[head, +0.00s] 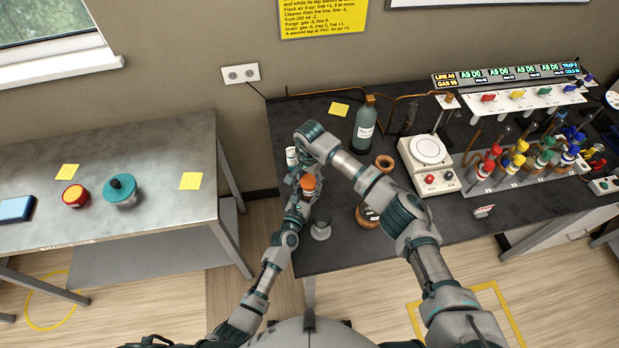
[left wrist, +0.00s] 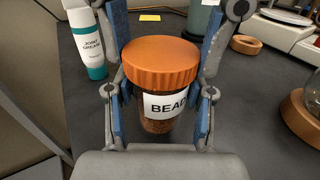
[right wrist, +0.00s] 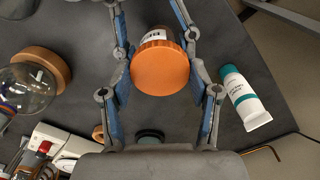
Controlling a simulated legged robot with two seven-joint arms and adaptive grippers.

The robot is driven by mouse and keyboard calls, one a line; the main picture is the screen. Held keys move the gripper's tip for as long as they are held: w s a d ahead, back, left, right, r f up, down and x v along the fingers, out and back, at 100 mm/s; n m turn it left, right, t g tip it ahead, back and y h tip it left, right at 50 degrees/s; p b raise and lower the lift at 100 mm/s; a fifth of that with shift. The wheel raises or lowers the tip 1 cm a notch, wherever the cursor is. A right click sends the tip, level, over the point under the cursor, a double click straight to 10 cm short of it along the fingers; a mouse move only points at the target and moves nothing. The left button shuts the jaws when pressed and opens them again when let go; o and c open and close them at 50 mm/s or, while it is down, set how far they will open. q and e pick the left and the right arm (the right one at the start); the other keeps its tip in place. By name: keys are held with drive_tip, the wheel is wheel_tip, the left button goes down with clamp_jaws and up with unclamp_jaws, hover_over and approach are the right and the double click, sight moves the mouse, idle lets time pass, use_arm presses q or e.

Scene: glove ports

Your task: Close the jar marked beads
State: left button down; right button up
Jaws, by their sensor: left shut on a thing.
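The jar marked beads (left wrist: 160,115) stands upright in the left wrist view, its white label partly cut off by a finger. Its orange lid (right wrist: 161,67) sits on top and also shows in the head view (head: 308,184). I cannot tell whether the lid is screwed tight. My left gripper (left wrist: 162,75) is shut on the jar's body from the side, below the lid. My right gripper (right wrist: 160,70) is over the jar, its fingers open on either side of the lid, with narrow gaps. The right arm partly hides the jar in the head view.
A joint grease tube (left wrist: 88,45) stands close beside the jar. A green-grey bottle (head: 364,125) is behind, and a glass vessel with a wooden part (right wrist: 45,70) is nearby.

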drive_tip(key=c, duration=0.3)
drive_tip(key=m, duration=1.3)
use_arm(q)
drive_tip(key=shift+s+d, duration=0.1)
use_arm(e)
drive_tip(key=m, duration=0.7)
drive_tip(key=shift+m, duration=0.4)
drive_tip(key=m, duration=0.5)
drive_tip(key=shift+f, duration=0.1)
drive_tip(key=m, duration=0.5)
drive_tip(key=shift+w, duration=0.1)
drive_tip(key=m, duration=0.4)
drive_tip(key=o, duration=1.3)
